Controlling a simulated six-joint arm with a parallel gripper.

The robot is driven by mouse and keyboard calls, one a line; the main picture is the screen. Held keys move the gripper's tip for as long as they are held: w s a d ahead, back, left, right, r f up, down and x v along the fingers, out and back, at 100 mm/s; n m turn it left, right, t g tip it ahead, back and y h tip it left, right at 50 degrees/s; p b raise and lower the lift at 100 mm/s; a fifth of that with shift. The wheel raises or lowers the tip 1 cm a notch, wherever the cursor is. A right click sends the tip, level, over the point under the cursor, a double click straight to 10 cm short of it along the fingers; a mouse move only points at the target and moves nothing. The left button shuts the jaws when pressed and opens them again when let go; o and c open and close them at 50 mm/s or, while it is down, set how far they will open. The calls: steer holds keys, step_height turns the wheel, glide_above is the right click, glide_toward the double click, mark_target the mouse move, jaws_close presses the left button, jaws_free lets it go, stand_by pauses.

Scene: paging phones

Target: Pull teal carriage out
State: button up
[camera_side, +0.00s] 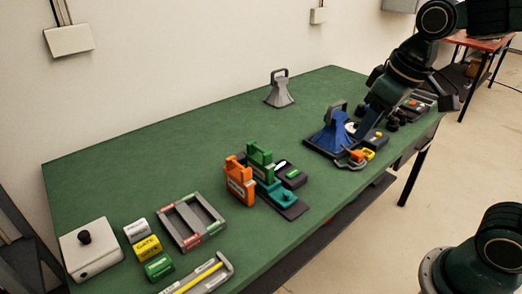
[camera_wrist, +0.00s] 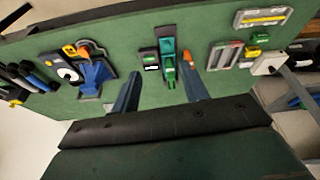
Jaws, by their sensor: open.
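The teal carriage (camera_side: 285,196) sits on a dark track at the table's middle, with a round teal knob at its near end. A green block (camera_side: 261,163) and an orange block (camera_side: 240,182) stand upright beside it and hide part of it. In the wrist view the teal carriage (camera_wrist: 168,48) lies ahead, with the green block (camera_wrist: 170,75) below it. My gripper (camera_wrist: 158,92) is open and empty, its two blue-grey fingers well apart. In the side view my gripper is up at the right, away from the carriage; its fingertips are hard to make out there.
A grey handled cone (camera_side: 279,92) stands at the back. A grey frame tray (camera_side: 192,222), labelled blocks (camera_side: 148,247) and a white box (camera_side: 90,250) are at the left. The table's back left is clear.

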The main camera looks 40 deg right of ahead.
steer(key=w+f+n+g, duration=0.15)
steer(key=w+f, duration=0.35)
steer(key=w, duration=0.5)
steer(key=g, duration=0.2)
glide_above(288, 192)
step_height(288, 192, down, 9)
steer(key=shift+n, duration=0.25)
steer(key=shift+f, duration=6.85)
jaws_close()
